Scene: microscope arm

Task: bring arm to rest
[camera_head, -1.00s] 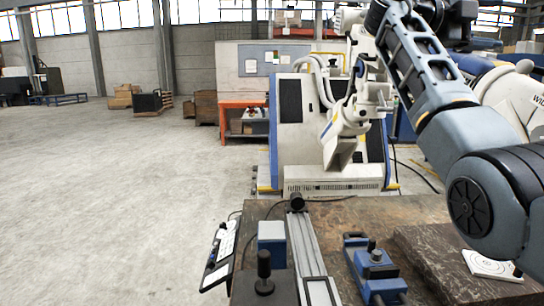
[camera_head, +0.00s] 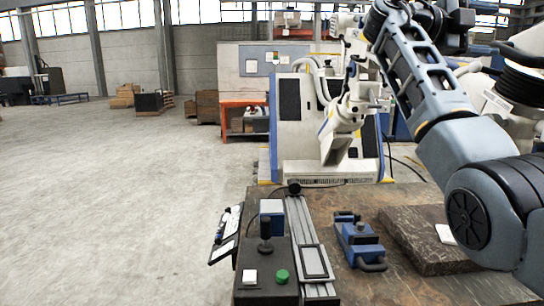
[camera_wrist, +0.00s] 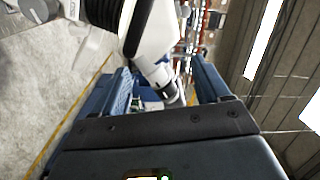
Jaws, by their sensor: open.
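A white jointed arm (camera_head: 345,118) with a slanted box-like head hangs at the front of a white and blue machine (camera_head: 330,172), behind the table in the head view. My own grey arm fills the right side of that view and its gripper end does not show clearly. In the wrist view my gripper (camera_wrist: 163,82) is open, with one blue finger on each side. A white and black jointed part (camera_wrist: 152,40) reaches down beyond and between the fingers. I cannot tell whether it touches them.
The brown table (camera_head: 335,289) carries a blue box (camera_head: 271,207), a black-knobbed lever (camera_head: 265,230), a green button (camera_head: 282,276), a metal rail (camera_head: 302,230), a blue vise (camera_head: 358,240) and a stone slab (camera_head: 420,240). A tablet (camera_head: 222,250) hangs at its left edge.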

